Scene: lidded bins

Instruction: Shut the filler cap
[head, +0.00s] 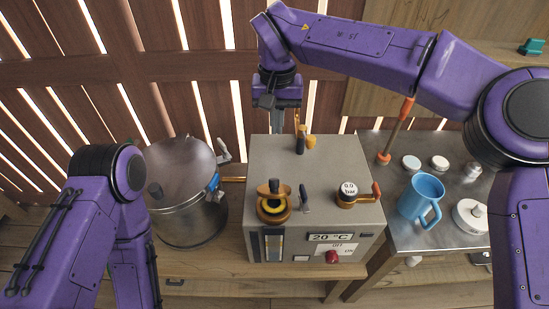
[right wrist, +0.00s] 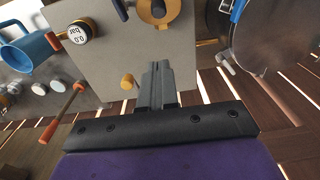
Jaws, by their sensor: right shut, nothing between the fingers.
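The filler (head: 272,208) is a brass ring with a yellow inner rim on top of the grey machine (head: 350,232). Its brown cap (head: 272,187) with a dark knob shows above the far part of the opening, apparently raised, and the yellow rim is exposed. In the right wrist view the filler (right wrist: 158,14) is cut off by the top edge. My right gripper (head: 278,130) is shut and empty by the machine's back edge, apart from the filler. Its closed fingers (right wrist: 156,76) point toward the machine top. My left arm shows at left, but its gripper is out of view.
A small black lever (head: 304,198) stands beside the filler. A gauge (head: 348,190) with an orange handle and a brass knob (head: 311,141) are also on top. A steel pot (head: 185,205) stands left; a blue mug (head: 421,199) stands on the metal table at right.

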